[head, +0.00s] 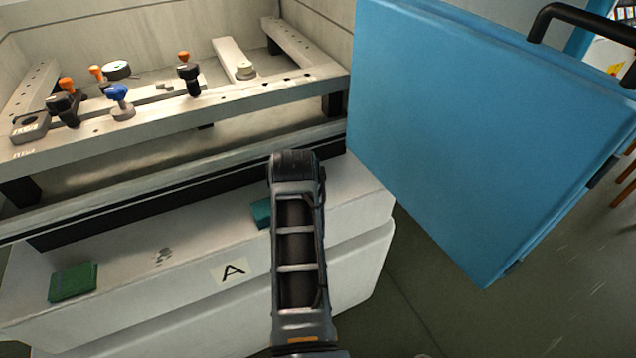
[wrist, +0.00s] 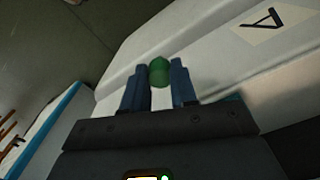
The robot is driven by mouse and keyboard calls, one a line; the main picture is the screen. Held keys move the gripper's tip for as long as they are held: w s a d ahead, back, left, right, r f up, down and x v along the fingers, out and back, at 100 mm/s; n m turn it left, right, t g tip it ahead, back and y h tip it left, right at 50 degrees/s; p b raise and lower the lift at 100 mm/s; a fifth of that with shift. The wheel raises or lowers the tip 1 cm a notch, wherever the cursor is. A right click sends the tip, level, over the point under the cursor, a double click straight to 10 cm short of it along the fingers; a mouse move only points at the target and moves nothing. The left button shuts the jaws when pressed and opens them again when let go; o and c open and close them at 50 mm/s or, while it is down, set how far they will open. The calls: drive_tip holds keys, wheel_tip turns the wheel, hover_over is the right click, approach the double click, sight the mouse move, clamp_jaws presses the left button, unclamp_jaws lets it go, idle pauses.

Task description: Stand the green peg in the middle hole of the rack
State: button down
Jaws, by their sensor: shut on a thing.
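The green peg (wrist: 159,72) shows end-on between the fingertips of my gripper (wrist: 158,84) in the wrist view. My gripper is shut on it, one finger at each side. In the head view my arm hides both the gripper and the peg. A teal block (head: 262,213) is on the white ledge, partly hidden by my arm; it may be the rack, but no holes can be made out. A sliver of teal (wrist: 236,98) also shows beside the right finger in the wrist view. The middle hole is not visible.
A dark green block (head: 73,282) lies at the ledge's left. The white ledge (head: 130,262) carries a label A (head: 233,270). Behind it a metal frame (head: 230,103) holds clamps and knobs. A blue door (head: 480,130) stands open at right.

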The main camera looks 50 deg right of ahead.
drive_tip(key=w+a+f+n, duration=0.1)
drive_tip(key=f+n, duration=0.3)
drive_tip(key=f, duration=0.5)
drive_tip(key=a+f+n, duration=0.4)
drive_tip(key=f+n, duration=0.1)
drive_tip(key=f, duration=0.4)
drive_tip(key=shift+w+f, duration=0.15)
drive_tip(key=shift+w, duration=0.2)
